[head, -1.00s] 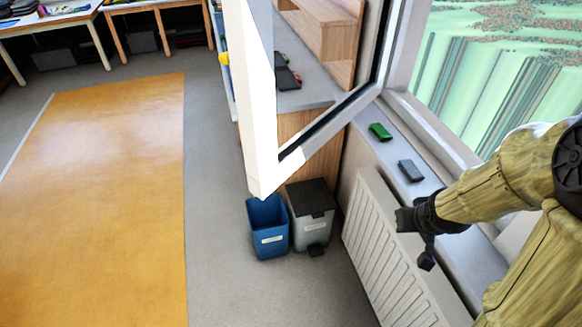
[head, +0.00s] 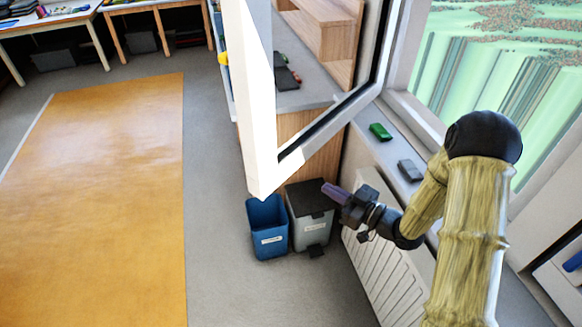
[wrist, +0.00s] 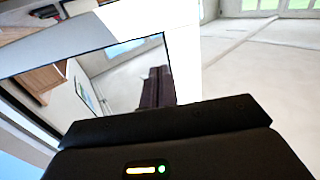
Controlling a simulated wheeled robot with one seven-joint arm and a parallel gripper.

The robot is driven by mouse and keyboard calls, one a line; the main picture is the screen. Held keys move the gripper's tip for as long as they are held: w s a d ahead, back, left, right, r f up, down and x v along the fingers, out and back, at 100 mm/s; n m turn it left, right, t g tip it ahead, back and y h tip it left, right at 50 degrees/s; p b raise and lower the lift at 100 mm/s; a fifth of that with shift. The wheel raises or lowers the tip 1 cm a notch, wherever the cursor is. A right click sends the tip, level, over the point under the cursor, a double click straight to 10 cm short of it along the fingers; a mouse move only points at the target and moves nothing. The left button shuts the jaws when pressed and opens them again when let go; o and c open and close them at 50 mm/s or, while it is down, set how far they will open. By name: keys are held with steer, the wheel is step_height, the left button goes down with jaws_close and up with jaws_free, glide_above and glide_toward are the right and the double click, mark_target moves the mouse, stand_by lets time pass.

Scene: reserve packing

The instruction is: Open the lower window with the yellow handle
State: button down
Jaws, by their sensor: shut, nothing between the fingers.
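The window (head: 262,150) has a white frame with glass and stands swung open into the room in the head view. Its yellow handle (head: 223,58) shows at the far left edge of the frame, mostly hidden behind it. My gripper (head: 328,188) is shut and empty, to the right of the frame's lower corner, over the bins and beside the radiator. It appears apart from the frame. In the wrist view the shut dark fingers (wrist: 157,86) point toward the white window frame (wrist: 130,32); the handle cannot be made out there.
A blue bin (head: 267,228) and a grey bin (head: 311,226) stand below the window. A radiator (head: 372,262) runs under the sill, which holds a green item (head: 380,132) and a grey item (head: 410,170).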

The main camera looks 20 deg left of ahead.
mark_target(281, 162)
steer(key=shift+a+r, duration=0.1)
steer(key=p+x, duration=0.7)
steer(key=x, duration=0.6)
steer(key=shift+a+r, duration=0.1)
steer(key=shift+r, duration=0.05)
steer(key=shift+w+a, duration=0.2)
steer(key=shift+a, duration=0.1)
